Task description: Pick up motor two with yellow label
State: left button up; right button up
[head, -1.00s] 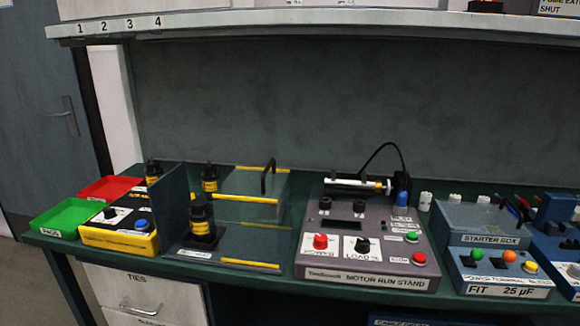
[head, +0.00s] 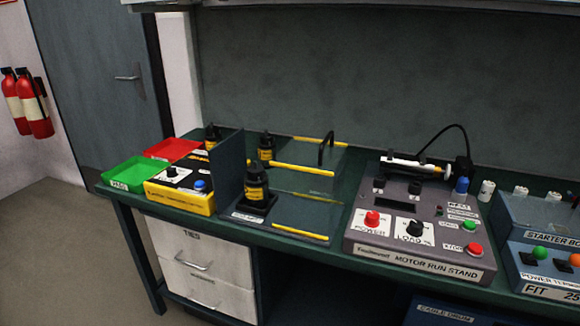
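Several black motors with yellow labels stand upright on the left half of the bench. The front motor (head: 256,188) sits in a dark square base on a grey mat. A second motor (head: 266,150) stands behind it, and a third motor (head: 212,137) stands farther left, partly hidden by an upright dark panel (head: 229,168). The numbers on the motors are too small to read, so I cannot tell which one is motor two. Neither of my grippers shows in the head view.
A yellow-and-black control box (head: 180,202), a green tray (head: 136,174) and a red tray (head: 172,149) are left of the panel. Yellow bars (head: 303,170) and a black handle (head: 326,149) are near the motors. The motor run stand (head: 410,232) is to their right. Floor (head: 60,250) is clear at left.

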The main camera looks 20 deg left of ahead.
aim_at(256, 182)
jog(key=i+j+u, duration=0.9)
jog(key=j, duration=0.1)
